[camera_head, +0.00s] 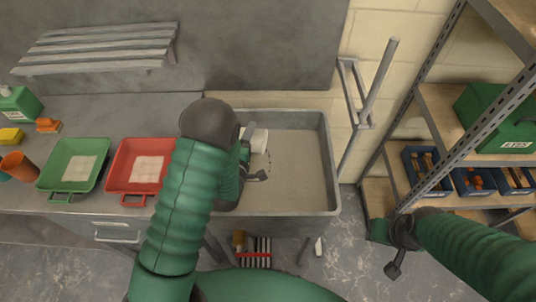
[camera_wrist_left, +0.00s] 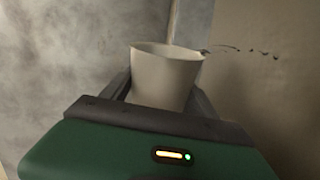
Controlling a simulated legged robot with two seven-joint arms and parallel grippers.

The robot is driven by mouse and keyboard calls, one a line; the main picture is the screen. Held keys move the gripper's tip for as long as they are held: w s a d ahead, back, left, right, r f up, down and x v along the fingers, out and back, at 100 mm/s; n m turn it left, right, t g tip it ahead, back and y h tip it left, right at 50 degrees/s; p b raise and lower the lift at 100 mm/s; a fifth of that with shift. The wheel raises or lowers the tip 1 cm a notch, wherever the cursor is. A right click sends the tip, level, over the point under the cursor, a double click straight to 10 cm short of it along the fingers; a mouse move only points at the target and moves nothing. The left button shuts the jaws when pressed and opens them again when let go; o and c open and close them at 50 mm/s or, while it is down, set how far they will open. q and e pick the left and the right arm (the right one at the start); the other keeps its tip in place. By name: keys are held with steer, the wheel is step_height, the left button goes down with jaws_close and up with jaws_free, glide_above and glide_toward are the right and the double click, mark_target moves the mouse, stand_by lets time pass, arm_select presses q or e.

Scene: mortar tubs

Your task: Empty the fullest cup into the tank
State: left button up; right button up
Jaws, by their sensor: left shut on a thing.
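My left gripper (camera_wrist_left: 163,92) is shut on a pale cup (camera_wrist_left: 162,72), which sits between its two fingers in the wrist view. In the head view the white cup (camera_head: 259,140) is over the left part of the grey tank (camera_head: 331,180), partly hidden by my gripper and looking tilted. A narrow pale strip (camera_wrist_left: 173,22) meets the cup's rim in the wrist view; I cannot tell whether it is a pouring stream. The cup's inside is hidden. An orange cup (camera_head: 18,165) stands at the bench's left end. My right gripper (camera_head: 395,266) is away from the tank, its opening unclear.
A green tray (camera_head: 58,187) and a red tray (camera_head: 121,185) with pale slabs lie left of the tank. A green bottle (camera_head: 18,103) and a yellow block (camera_head: 10,137) are farther left. A metal shelf (camera_head: 440,172) with bins stands at the right.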

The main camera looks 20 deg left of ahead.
arm_select(q)
steer(key=shift+d+r+m, duration=0.25)
steer(key=shift+m, duration=0.25)
